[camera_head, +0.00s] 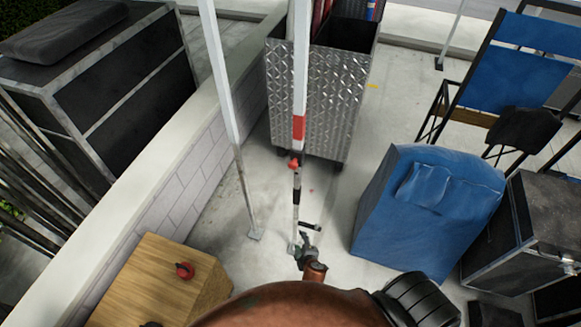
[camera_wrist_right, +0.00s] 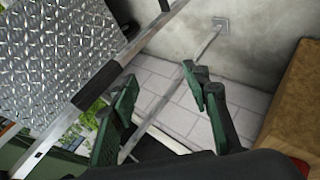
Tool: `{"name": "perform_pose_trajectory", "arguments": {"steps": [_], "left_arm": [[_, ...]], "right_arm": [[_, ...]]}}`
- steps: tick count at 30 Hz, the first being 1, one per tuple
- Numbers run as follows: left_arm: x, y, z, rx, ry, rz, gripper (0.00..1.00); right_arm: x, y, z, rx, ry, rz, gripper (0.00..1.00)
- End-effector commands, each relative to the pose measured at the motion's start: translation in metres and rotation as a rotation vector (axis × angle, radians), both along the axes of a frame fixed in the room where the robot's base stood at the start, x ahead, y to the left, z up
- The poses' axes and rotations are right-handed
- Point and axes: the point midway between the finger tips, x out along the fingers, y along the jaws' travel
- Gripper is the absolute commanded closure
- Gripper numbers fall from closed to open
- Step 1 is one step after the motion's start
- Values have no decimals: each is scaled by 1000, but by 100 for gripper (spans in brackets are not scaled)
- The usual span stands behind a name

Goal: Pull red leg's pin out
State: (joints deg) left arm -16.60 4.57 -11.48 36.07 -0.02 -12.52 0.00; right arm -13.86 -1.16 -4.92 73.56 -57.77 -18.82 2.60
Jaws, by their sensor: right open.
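The red-banded leg (camera_head: 299,128) is a white pole that comes down in front of the metal cart in the head view. A small red piece (camera_head: 293,163) sits on it below the band, and a dark section lies lower down. I cannot tell for sure which part is the pin. My right gripper (camera_head: 306,244) is near the leg's lower end. In the right wrist view its green fingers (camera_wrist_right: 158,76) are apart with nothing between them. A pale bar with a black section (camera_wrist_right: 98,85) passes left of the fingers there. My left gripper is not in view.
A second white leg (camera_head: 238,160) stands left, its foot on the floor. A diamond-plate cart (camera_head: 335,100) is behind. A wooden box (camera_head: 140,270) with a red round object (camera_head: 184,270) is lower left. A blue-covered object (camera_head: 425,225) is right. Floor around the leg is partly clear.

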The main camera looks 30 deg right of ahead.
Motion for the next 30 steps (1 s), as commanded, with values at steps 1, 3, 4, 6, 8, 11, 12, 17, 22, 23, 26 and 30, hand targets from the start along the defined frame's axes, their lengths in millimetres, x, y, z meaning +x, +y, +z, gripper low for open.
{"name": "perform_pose_trajectory", "arguments": {"steps": [1, 3, 4, 6, 8, 11, 12, 17, 22, 23, 26, 30], "left_arm": [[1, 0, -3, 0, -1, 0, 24], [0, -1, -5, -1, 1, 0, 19], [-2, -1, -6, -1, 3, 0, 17], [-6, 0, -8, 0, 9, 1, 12], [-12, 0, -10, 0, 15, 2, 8], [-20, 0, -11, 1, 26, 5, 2], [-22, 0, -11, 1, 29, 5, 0], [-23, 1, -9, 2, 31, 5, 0], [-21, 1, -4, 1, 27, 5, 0], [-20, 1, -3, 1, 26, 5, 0], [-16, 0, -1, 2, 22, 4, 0], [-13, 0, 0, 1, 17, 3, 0]], "right_arm": [[32, -3, 52, -92, -87, 23, 57], [61, -7, 120, -225, -188, 43, 57], [71, -8, 148, -279, -228, 47, 57], [85, -12, 208, -395, -309, 45, 57], [91, -15, 250, -479, -362, 38, 57], [94, -17, 299, -582, -423, 25, 57], [94, -18, 312, -609, -437, 20, 57], [101, -22, 333, -657, -461, 14, 57], [124, -33, 334, -655, -461, 14, 57], [129, -35, 334, -655, -461, 14, 57], [142, -43, 333, -654, -460, 15, 57], [156, -49, 331, -653, -459, 16, 57]]}}
